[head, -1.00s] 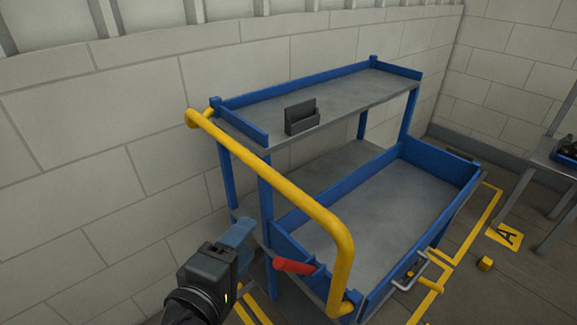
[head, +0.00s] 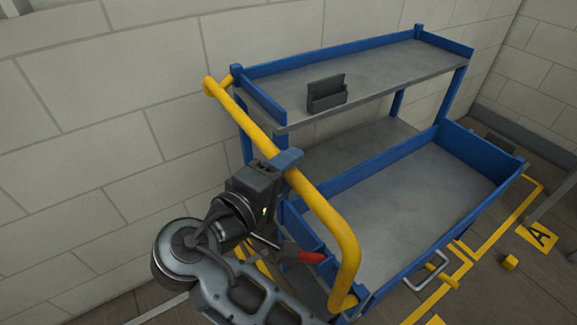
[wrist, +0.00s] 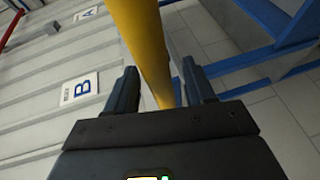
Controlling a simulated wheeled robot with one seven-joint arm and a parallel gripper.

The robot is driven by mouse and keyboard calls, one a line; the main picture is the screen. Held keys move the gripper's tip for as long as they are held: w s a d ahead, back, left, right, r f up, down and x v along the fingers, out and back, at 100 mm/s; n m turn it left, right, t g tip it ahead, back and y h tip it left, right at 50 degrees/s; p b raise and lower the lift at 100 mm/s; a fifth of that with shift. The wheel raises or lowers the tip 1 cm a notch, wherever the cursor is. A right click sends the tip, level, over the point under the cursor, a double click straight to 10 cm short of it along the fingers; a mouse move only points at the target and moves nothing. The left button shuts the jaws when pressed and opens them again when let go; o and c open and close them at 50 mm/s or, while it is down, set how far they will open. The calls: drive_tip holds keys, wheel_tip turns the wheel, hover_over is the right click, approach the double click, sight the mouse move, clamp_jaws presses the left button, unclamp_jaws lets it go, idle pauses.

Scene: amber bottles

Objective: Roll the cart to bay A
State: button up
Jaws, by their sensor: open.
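The blue cart (head: 398,276) with grey shelves stands along the wall, its yellow push handle (head: 318,203) on the near side. My gripper (head: 287,160) is at the middle of the handle bar in the head view. In the wrist view my gripper (wrist: 160,90) is open, with the yellow bar (wrist: 145,45) running between its two fingers. The fingers are apart, not closed on the bar. The yellow floor plate marked A (head: 538,236) lies right of the cart, beside yellow floor lines (head: 500,232).
A red lever (head: 310,257) sits low on the cart near the handle. A dark holder (head: 327,95) stands on the top shelf. A small yellow block (head: 510,262) lies on the floor near the A plate. The wrist view shows a wall sign marked B (wrist: 81,88).

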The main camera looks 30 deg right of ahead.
drive_tip(key=shift+w+d, duration=0.15)
drive_tip(key=shift+d, duration=0.15)
drive_tip(key=shift+c, duration=0.5)
drive_tip(key=shift+f, duration=0.1)
clamp_jaws()
